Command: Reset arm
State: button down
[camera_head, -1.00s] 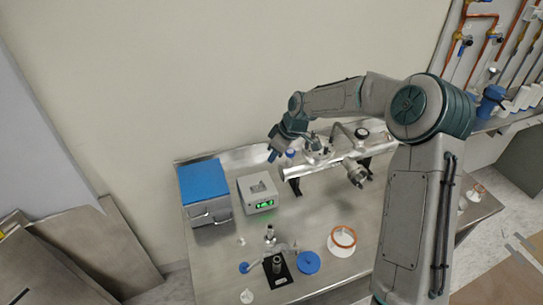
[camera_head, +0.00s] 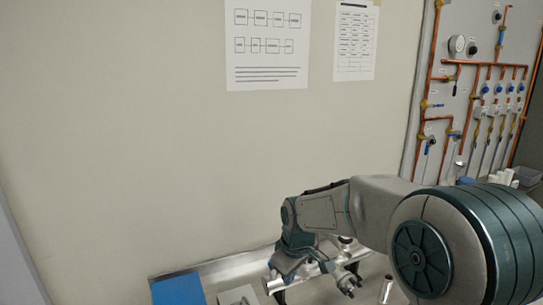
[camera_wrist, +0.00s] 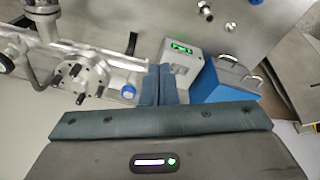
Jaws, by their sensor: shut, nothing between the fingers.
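My gripper (camera_head: 276,272) shows low in the head view, at the end of my bent arm, above the back of the bench. In the wrist view its two dark fingers (camera_wrist: 159,84) are together with nothing between them. Beyond them are a grey box with a green display (camera_wrist: 180,62) and a blue-topped box (camera_wrist: 222,82). A metal pipe assembly with a round flange (camera_wrist: 82,75) lies to the left in the wrist view. The fingers appear apart from these things, though the exact gap cannot be told.
The blue box top (camera_head: 180,290) and the manifold (camera_head: 345,285) show at the bottom of the head view. Most of the bench is out of that view. A bare wall with two posted sheets (camera_head: 267,45) stands behind. A copper-piped panel (camera_head: 480,100) is at the right.

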jog(key=s+d+r+m, duration=0.1)
jog(key=s+d+m, duration=0.2)
jog(key=s, duration=0.4)
jog(key=s+d+r+m+t+b, duration=0.1)
jog(key=s+d+m, duration=0.2)
jog(key=s, duration=0.4)
jog(key=s+d+r+m+h+b, duration=0.1)
jog(key=s+d+m, duration=0.2)
jog(key=s, duration=0.5)
jog(key=shift+d+r+t, duration=0.35)
jog(key=shift+d+t, duration=0.05)
jog(key=shift+d, duration=0.45)
